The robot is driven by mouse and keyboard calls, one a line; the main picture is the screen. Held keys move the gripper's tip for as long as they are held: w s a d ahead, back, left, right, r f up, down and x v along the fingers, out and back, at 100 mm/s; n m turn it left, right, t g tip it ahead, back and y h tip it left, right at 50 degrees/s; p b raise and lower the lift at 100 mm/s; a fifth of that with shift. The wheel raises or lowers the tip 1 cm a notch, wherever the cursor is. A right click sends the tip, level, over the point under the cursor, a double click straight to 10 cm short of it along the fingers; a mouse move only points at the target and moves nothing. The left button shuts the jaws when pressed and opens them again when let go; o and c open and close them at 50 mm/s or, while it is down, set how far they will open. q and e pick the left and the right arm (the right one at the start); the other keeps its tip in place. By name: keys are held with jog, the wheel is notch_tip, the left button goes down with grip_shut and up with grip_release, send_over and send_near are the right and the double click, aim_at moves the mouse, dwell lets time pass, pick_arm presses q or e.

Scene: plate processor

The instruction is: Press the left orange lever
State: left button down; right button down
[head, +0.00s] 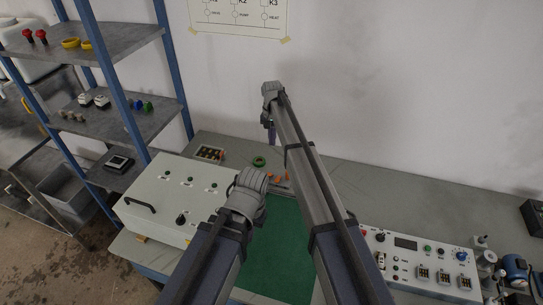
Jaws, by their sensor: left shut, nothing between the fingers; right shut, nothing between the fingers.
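Small orange parts show just right of my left gripper (253,184), beyond the far edge of the green mat; the left one (270,178) and the right one (285,177) look like the orange levers. They are partly hidden by my grippers and arms, so their positions are hard to read. My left gripper is just left of the left orange part; its fingertips are hidden behind its wrist, and I cannot tell whether it touches. My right gripper (271,137) is farther up, pointing down, shut and empty.
A white control box (160,203) with a black handle stands left on the bench. A control panel (415,262) with knobs stands right. The green mat (275,255) is bare where visible. A green ring (259,161) and small tray (209,153) lie behind; a blue-post shelf (130,40) stands left.

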aim_at(270, 174)
jog(key=shift+w+r, duration=0.1)
jog(key=shift+w, duration=0.1)
